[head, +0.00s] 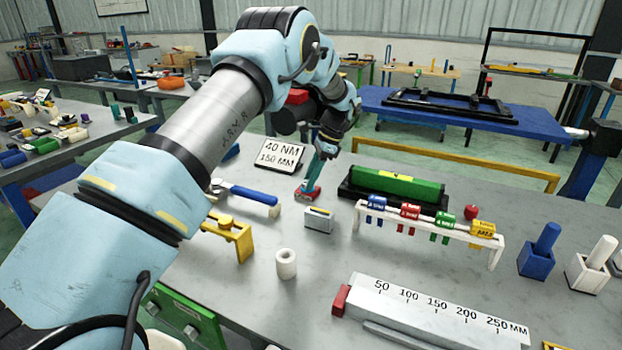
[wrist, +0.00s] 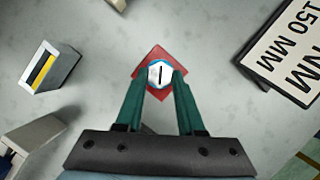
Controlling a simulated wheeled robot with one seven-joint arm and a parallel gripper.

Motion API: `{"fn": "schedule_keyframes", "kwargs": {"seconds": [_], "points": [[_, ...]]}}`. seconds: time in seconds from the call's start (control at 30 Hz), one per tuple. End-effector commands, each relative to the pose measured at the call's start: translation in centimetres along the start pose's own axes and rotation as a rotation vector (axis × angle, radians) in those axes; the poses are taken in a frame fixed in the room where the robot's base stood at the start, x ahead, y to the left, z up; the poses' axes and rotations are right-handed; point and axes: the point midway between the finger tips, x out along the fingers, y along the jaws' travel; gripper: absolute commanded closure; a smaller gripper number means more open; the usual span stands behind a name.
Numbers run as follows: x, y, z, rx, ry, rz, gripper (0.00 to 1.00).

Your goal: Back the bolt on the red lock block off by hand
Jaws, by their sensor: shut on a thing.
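The red lock block (head: 307,194) sits on the grey bench, below my gripper (head: 318,168). In the wrist view the red lock block (wrist: 147,61) shows as a red shape under the bolt. The bolt (wrist: 160,74) has a pale hexagonal head with a dark line across it and a blue edge. The green fingers of my gripper (wrist: 161,80) are closed on either side of the bolt head. In the head view the bolt is hidden by the fingers.
A sign reading 40 NM and 150 MM (head: 281,155) stands behind the block. A blue-handled wrench (head: 250,195) rests to the left. A small grey block (head: 319,219) stands close in front. A rack of coloured tags (head: 430,229) and a green cylinder (head: 398,184) are to the right.

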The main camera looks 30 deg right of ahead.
Motion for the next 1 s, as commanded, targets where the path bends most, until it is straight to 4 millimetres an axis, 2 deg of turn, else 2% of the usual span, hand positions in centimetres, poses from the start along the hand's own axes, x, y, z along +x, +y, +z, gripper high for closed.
{"fn": "schedule_keyframes", "kwargs": {"seconds": [0.03, 1.0], "points": [[0.59, 0.07, -0.13, -0.039, -0.002, 0.023, 1.0], [0.75, -0.67, 0.32, -0.889, -0.006, 0.377, 1.0]]}}
